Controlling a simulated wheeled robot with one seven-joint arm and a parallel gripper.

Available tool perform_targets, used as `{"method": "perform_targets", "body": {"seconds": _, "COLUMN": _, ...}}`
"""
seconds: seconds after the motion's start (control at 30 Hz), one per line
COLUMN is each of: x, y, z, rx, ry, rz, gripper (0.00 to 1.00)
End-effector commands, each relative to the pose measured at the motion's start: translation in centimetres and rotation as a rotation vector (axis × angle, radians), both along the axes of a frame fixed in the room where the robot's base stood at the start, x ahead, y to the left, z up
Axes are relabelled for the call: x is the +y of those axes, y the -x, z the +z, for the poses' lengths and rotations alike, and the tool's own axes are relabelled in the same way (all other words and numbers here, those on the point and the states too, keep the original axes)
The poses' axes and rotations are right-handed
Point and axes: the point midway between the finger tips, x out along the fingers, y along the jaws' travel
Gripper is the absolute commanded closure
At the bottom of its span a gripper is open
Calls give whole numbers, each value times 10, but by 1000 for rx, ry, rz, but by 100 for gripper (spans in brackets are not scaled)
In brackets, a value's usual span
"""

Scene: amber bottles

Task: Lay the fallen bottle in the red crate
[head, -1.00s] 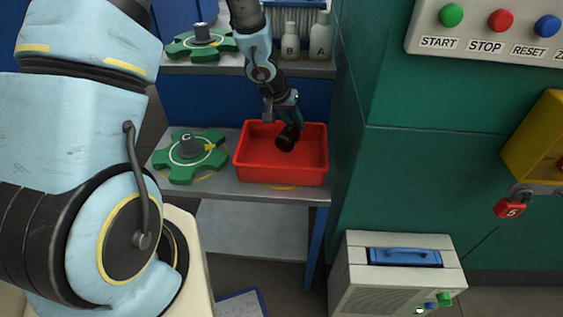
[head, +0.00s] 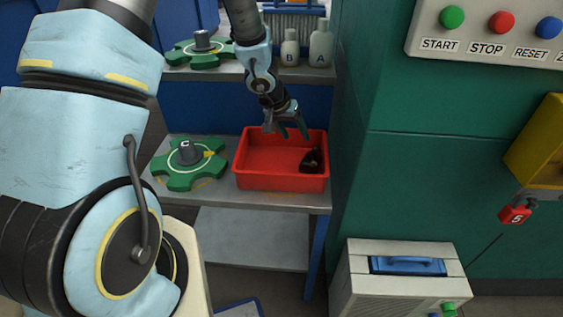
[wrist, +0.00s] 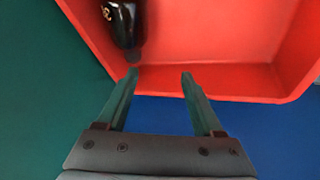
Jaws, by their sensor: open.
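The dark bottle (head: 312,160) lies on its side inside the red crate (head: 265,183), near the crate's right wall. The bottle also shows in the wrist view (wrist: 124,22) at the top left, close to the crate wall, partly cut off by the frame. The crate fills the upper part of the wrist view (wrist: 215,50). My gripper (head: 289,134) is above the back part of the crate, open and empty. In the wrist view my gripper (wrist: 160,76) has its two fingers spread, with the bottle beyond the left fingertip and apart from it.
The crate stands on a grey shelf (head: 225,200) beside a green gear-shaped fixture marked C (head: 183,172). A green cabinet (head: 400,190) rises close to the right. Two pale bottles, B (head: 290,48) and A (head: 320,45), stand on the shelf above. A cream box (head: 400,285) is at lower right.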

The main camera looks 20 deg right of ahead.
Motion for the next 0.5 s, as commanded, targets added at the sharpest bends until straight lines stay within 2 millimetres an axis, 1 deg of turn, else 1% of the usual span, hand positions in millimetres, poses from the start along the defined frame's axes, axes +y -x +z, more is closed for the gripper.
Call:
{"method": "perform_targets", "body": {"seconds": 0.07, "x": 1, "y": 0, "z": 4, "rx": 0, "ry": 0, "rz": 1, "gripper": 32}}
{"method": "perform_targets", "body": {"seconds": 0.17, "x": 6, "y": 1, "z": 15, "rx": 0, "ry": 0, "rz": 2, "gripper": 32}}
{"method": "perform_targets", "body": {"seconds": 0.5, "x": 33, "y": 9, "z": 77, "rx": 0, "ry": 1, "rz": 1, "gripper": 32}}
